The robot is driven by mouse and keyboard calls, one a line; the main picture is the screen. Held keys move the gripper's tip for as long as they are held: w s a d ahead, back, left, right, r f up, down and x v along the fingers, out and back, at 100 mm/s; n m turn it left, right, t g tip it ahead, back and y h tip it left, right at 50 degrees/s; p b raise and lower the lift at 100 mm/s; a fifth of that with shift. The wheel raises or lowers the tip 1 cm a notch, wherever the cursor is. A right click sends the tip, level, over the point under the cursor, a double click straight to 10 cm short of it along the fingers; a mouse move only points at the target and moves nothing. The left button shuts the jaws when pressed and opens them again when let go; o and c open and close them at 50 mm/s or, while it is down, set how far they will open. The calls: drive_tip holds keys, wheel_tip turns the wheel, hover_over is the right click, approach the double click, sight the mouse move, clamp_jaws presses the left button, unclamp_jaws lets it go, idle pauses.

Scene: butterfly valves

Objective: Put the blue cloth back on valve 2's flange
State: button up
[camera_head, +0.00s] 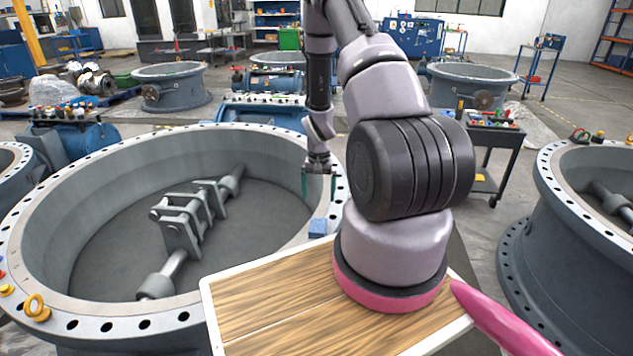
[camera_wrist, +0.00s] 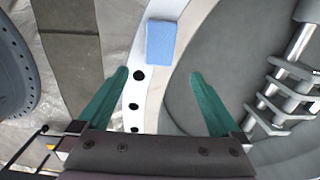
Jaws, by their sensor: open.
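A small blue cloth (camera_head: 318,228), folded into a block shape, appears to lie on the pale flange (camera_head: 97,325) of the large open valve at the left. In the wrist view the cloth (camera_wrist: 161,41) is at the top centre, over the flange's inner part beside the bolt holes. My gripper (camera_head: 318,192) is above the flange's right side, near the cloth and apart from it. In the wrist view its two green fingers (camera_wrist: 160,76) are spread with nothing between them, and the cloth is beyond their tips. No valve number is legible.
The valve's grey disc linkage (camera_head: 185,225) stands inside the ring. Yellow eyebolts (camera_head: 37,306) sit on the flange's near left. Another large valve (camera_head: 575,225) stands at the right. A dark tool cart (camera_head: 490,150) is behind my arm.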

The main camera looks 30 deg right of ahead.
drive_tip(key=s+a+r+n+t, duration=0.15)
drive_tip(key=a+r, duration=0.25)
drive_tip(key=r, duration=1.2)
drive_tip(key=a+r+m+t, duration=0.1)
drive_tip(key=a+r+t, duration=0.15)
drive_tip(key=r, duration=1.35)
drive_tip(key=s+a+r+n+t+y, duration=0.1)
drive_tip(key=s+a+r, duration=0.3)
drive_tip(key=s+r, duration=0.4)
drive_tip(key=s+a+r+n+t+y, duration=0.1)
drive_tip(key=s+a+r+t, duration=0.1)
drive_tip(key=s+r, duration=0.7)
drive_tip(key=shift+s+a+r, duration=0.15)
drive_tip(key=shift+s+a, duration=0.7)
drive_tip(key=shift+s, duration=0.3)
